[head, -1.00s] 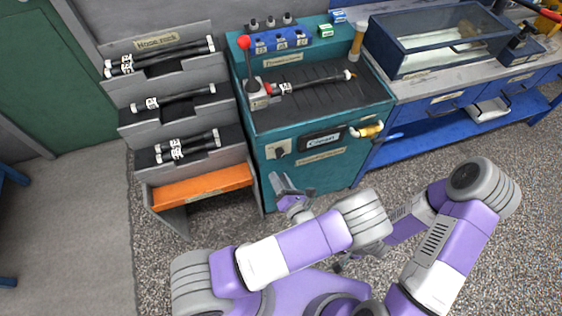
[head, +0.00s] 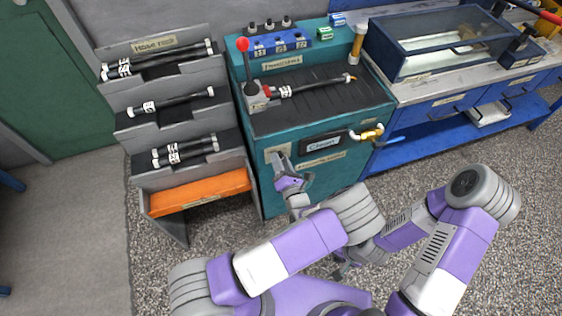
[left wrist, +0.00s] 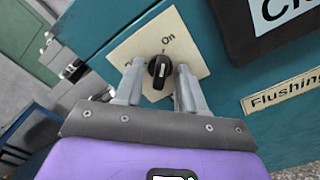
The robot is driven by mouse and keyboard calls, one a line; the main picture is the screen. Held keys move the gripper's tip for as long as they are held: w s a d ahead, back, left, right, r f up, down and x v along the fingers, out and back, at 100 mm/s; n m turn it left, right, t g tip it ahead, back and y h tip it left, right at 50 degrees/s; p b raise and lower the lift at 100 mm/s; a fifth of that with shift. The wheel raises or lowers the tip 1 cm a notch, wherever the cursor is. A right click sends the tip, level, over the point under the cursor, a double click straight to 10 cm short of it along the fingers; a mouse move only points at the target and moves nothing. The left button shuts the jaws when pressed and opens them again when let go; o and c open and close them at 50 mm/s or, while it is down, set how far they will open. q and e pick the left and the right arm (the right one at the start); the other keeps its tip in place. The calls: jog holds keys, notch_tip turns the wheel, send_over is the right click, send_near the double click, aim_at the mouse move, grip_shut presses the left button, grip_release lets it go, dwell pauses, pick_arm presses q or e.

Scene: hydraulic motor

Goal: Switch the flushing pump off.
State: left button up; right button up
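The flushing pump switch is a black rotary knob (left wrist: 158,70) on a cream plate (left wrist: 135,45), with the word "On" above it to the right. The knob's white mark points roughly up, toward "On". My left gripper (left wrist: 159,80) is open, with one finger on each side of the knob; I cannot tell whether they touch it. In the head view my left gripper (head: 281,167) is at the front of the teal bench (head: 335,175) and covers most of the switch plate. My right gripper (head: 343,266) is low, partly hidden behind my left arm; its fingers are unclear.
A sign (head: 322,143) and a yellow valve fitting (head: 370,133) are on the bench front to the right. A red-knobbed lever (head: 243,45) and a hose (head: 315,86) are on top. A hose rack (head: 187,130) with an orange bin stands close at the left.

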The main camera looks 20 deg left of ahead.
pick_arm(q)
grip_shut()
jog(key=shift+n, duration=0.3)
jog(key=n+p, duration=0.3)
jog(key=n, duration=1.4)
jog(key=shift+d+f, duration=0.1)
jog(key=shift+n, duration=0.3)
grip_release()
